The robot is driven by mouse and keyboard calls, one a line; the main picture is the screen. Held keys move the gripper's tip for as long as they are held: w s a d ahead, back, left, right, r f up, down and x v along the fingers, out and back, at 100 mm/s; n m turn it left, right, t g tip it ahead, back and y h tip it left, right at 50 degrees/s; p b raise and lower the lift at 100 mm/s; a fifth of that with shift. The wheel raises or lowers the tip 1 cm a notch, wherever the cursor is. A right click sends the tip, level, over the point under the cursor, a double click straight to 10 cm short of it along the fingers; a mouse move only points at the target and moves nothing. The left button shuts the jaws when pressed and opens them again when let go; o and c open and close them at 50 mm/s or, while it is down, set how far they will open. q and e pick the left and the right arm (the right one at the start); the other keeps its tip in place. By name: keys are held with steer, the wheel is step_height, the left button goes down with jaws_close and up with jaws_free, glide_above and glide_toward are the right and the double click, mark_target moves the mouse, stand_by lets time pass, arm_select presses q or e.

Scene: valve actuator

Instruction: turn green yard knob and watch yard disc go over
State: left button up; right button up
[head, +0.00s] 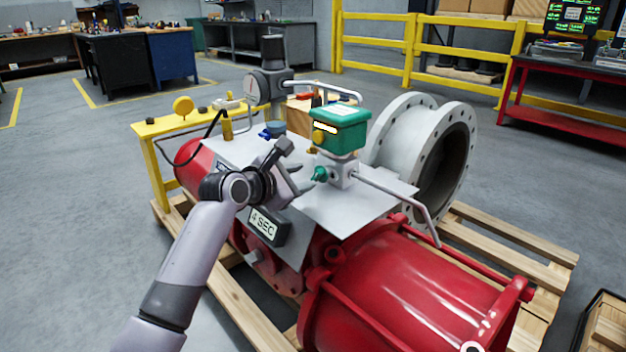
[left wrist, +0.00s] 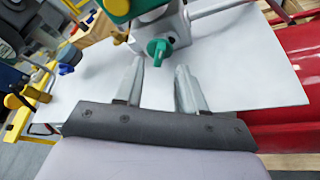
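The green knob (head: 320,174) sits on a grey block below a green box (head: 340,128) on the red actuator. It also shows in the left wrist view (left wrist: 158,50), just beyond my fingertips. My left gripper (head: 301,178) is open and empty, its fingers apart and pointing at the knob. In the left wrist view (left wrist: 160,72) the knob lies between the finger lines, with no contact seen. A yellow disc (head: 319,137) is on the green box and another (head: 183,106) stands on the yellow stand; I cannot tell which is the yard disc. My right gripper is not in view.
A grey plate (head: 340,212) lies under the valve block, with a bent grey pipe (head: 398,196) to the right. A round grey gauge (head: 257,88) stands behind. A blue knob (head: 273,130) is on the plate to the left. A red cylinder (head: 410,285) fills the front right.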

mark_target(317, 174)
arm_select(q)
steer(key=shift+b+x, duration=1.05)
steer(key=shift+x, duration=1.55)
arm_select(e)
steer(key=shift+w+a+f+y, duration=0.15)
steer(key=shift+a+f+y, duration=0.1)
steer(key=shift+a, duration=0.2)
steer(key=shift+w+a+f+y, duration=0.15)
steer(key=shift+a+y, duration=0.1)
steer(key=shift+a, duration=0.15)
arm_select(q)
steer(key=shift+c, duration=0.3)
jaws_close()
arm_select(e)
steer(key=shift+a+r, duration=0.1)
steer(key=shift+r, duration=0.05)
